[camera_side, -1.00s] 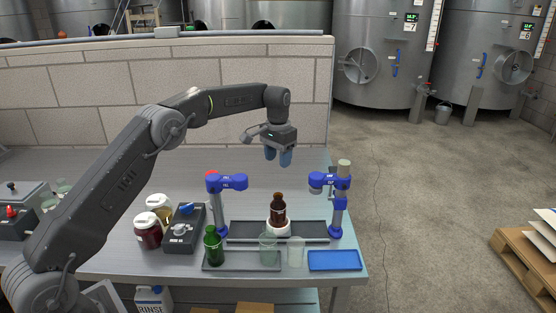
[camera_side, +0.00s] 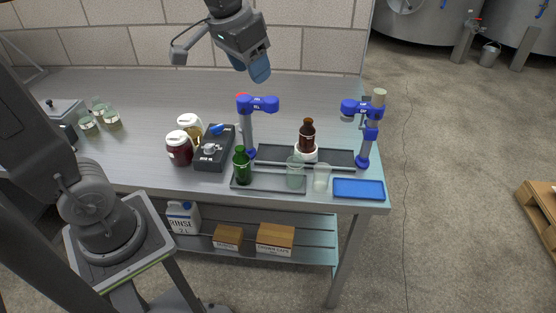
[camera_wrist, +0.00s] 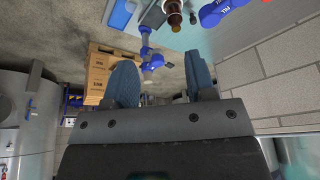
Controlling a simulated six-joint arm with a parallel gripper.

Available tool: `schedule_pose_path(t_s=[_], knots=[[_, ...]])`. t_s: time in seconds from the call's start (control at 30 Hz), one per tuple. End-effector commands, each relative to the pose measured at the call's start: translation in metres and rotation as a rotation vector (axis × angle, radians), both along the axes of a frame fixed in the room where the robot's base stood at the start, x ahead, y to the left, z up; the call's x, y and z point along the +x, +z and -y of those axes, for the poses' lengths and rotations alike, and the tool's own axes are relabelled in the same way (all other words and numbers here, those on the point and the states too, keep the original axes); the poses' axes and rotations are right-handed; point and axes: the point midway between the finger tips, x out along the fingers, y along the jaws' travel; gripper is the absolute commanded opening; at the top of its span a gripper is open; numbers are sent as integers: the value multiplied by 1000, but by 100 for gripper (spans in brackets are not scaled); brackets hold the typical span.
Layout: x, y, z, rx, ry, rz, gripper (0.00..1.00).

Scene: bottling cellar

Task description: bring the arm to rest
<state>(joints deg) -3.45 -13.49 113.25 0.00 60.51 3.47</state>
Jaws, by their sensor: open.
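My gripper (camera_side: 250,70) is at the top of the side view, raised well above the back of the metal bench (camera_side: 190,92). Its two blue fingers also show in the wrist view (camera_wrist: 163,85), spread apart with nothing between them. A brown bottle (camera_side: 307,136) stands upright on a white round base between two blue-clamped posts, below and to the right of my gripper. It also shows at the top of the wrist view (camera_wrist: 173,12). My gripper touches nothing.
A blue clamp post (camera_side: 258,104) is nearest below my gripper; another (camera_side: 362,110) stands to the right. A green bottle (camera_side: 242,167), clear cups (camera_side: 295,173), lidded jars (camera_side: 180,148), a control box (camera_side: 214,150) and a blue tray (camera_side: 358,189) are along the front. The bench's back is mostly clear.

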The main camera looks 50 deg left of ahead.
Motion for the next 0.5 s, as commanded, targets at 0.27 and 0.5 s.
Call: schedule_pose_path(t_s=[0.27,0.5], knots=[[-99,-34,17,-13,-4,112,51],[-129,-56,20,-20,-5,149,51]])
